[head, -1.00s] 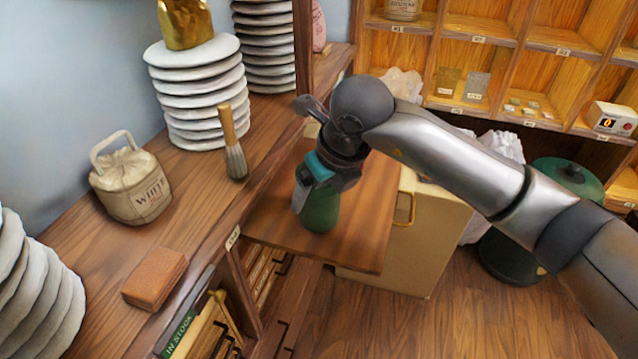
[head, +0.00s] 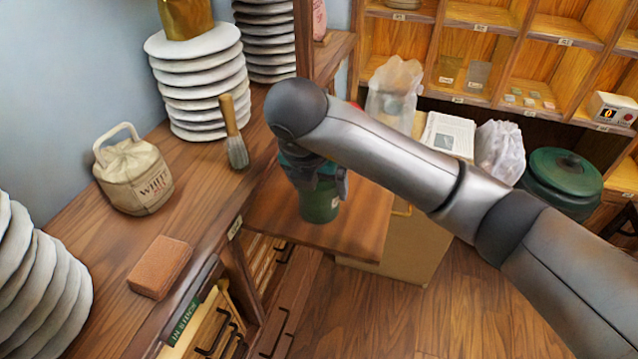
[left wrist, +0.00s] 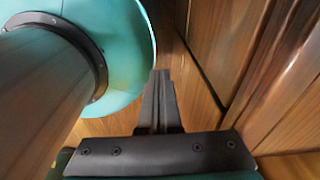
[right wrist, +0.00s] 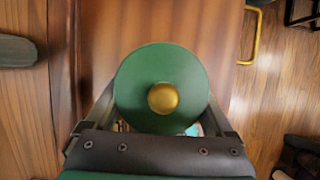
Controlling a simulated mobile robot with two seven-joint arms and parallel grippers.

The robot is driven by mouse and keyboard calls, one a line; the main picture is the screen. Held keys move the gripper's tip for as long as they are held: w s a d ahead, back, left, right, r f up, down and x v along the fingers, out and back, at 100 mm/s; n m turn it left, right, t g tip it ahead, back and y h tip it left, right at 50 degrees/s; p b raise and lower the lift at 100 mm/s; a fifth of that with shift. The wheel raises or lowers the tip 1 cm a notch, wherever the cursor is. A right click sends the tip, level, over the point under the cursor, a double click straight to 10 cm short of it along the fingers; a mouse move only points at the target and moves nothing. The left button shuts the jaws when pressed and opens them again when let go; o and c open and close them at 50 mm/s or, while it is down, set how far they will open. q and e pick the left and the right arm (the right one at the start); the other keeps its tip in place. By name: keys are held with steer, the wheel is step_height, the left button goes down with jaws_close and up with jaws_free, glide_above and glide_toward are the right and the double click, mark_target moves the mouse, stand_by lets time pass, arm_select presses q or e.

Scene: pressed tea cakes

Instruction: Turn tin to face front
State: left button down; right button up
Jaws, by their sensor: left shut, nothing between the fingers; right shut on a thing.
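The green tin (head: 319,204) stands upright on the brown pull-out board in the head view, its upper part hidden by my right arm. In the right wrist view I look down on the tin's round green lid (right wrist: 135,85) with a gold knob (right wrist: 163,98). My right gripper (head: 318,178) is shut on the tin, one finger on each side. A small pale patch shows on the tin's right edge in the head view. My left gripper (left wrist: 160,85) is shut and empty, low beside wooden panelling in the left wrist view, and is not in the head view.
The counter (head: 110,255) at left holds a cloth tea bag (head: 135,180), a brush (head: 233,135), a reddish brick (head: 160,266) and stacked white discs (head: 200,88). The board (head: 350,235) has bare wood around the tin. A green pot (head: 562,180) stands at right.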

stand_by(0.3)
steer(key=o, duration=1.1)
steer(key=shift+s+a+r, duration=0.1)
steer(key=shift+s+r, duration=0.05)
steer(key=shift+r, duration=0.3)
steer(key=shift+p+v, duration=2.15)
steer(key=shift+v, duration=4.95)
steer(key=shift+s, duration=0.1)
